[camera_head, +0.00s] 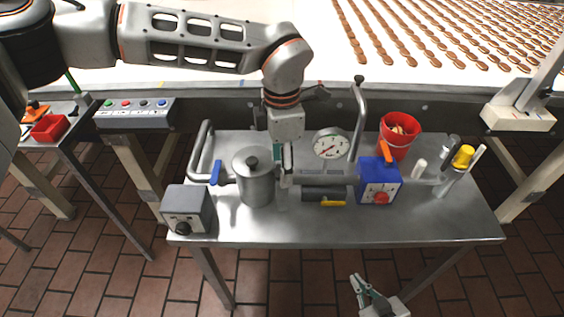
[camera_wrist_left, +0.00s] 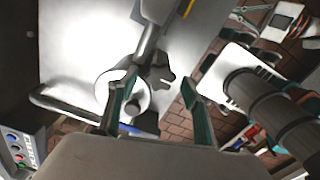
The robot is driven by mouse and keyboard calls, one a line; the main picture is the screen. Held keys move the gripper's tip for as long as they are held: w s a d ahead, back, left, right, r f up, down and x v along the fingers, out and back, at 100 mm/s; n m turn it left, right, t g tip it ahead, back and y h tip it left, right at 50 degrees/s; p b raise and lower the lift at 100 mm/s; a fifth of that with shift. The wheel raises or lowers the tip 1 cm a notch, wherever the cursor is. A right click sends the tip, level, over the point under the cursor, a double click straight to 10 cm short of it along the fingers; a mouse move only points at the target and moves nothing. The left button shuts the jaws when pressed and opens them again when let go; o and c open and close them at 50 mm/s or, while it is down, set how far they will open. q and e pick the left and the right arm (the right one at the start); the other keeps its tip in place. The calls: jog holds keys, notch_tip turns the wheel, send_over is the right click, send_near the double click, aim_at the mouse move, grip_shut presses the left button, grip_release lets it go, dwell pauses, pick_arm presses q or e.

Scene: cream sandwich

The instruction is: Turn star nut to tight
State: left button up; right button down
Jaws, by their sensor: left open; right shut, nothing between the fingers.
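In the left wrist view a dark lobed knob, which looks like the star nut (camera_wrist_left: 157,79), sits at the end of a grey shaft. It lies between the two green-lined fingers of my left gripper (camera_wrist_left: 160,97), beyond their tips as far as I can tell. The left gripper is open, and no contact with the knob shows. In the head view my left gripper (camera_head: 283,160) points down beside the lidded metal pot (camera_head: 255,180); I cannot make out the star nut there. My right gripper (camera_head: 364,289) is shut and empty, low in front of the table.
The steel table (camera_head: 300,228) carries a gauge (camera_head: 330,145), a blue box with an orange lever (camera_head: 380,183), a grey box (camera_head: 187,210), a red bucket (camera_head: 399,135) and upright pipes. A conveyor with biscuits (camera_head: 425,50) runs behind. The table's front strip is clear.

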pick_arm(q)
jog(key=shift+r, duration=0.1)
notch_tip(320, 180, up, 12)
dwell(0.5)
